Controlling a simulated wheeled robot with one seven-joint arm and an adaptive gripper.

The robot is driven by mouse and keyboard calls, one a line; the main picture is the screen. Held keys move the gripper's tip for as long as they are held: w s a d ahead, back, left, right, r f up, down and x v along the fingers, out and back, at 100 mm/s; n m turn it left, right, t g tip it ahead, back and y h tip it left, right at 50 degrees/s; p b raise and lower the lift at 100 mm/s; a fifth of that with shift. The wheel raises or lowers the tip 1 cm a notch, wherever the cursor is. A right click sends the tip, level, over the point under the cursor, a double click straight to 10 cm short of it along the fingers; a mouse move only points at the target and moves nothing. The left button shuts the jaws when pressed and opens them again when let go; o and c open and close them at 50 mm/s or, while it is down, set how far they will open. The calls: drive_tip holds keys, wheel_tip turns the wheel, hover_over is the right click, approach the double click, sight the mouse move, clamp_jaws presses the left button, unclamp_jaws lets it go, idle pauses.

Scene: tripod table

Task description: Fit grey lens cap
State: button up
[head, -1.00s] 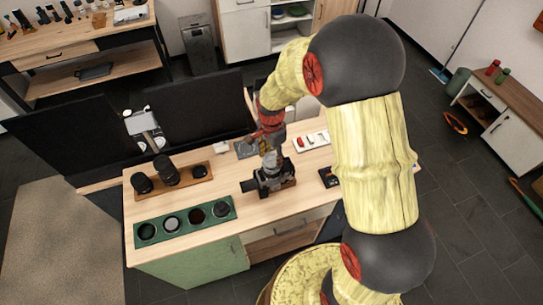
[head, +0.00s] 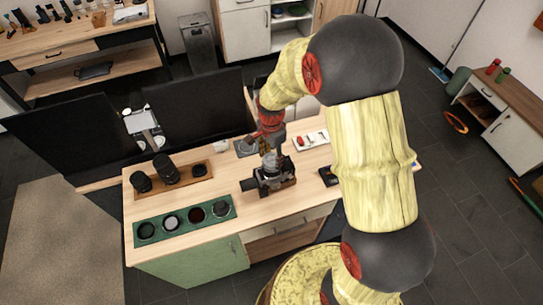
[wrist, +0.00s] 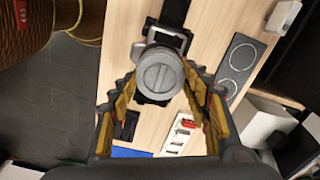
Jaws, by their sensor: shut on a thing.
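The grey lens cap (wrist: 159,73) is a round grey disc with a slot line across its face. In the wrist view it sits between the fingertips of my gripper (wrist: 160,76), which is shut on it. A dark camera (head: 274,181) lies on the worktop (head: 312,172), its lens facing up under my gripper (head: 269,153) in the head view. The cap is over the lens in the wrist view and hides most of it. I cannot tell whether the cap is seated or a little apart from the lens.
A green tray (head: 184,235) with several round pieces lies at the front left. A wooden holder (head: 185,181) with dark lenses stands behind it. A white tray (head: 313,139) with small items is at the right. Dark monitors (head: 203,110) stand along the back edge.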

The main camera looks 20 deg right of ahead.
drive_tip(key=shift+f, duration=0.1)
idle(0.3)
drive_tip(key=o, duration=1.3)
drive_tip(key=shift+o, duration=1.2)
drive_tip(key=shift+r+p, duration=2.25)
drive_tip(key=shift+r, duration=1.35)
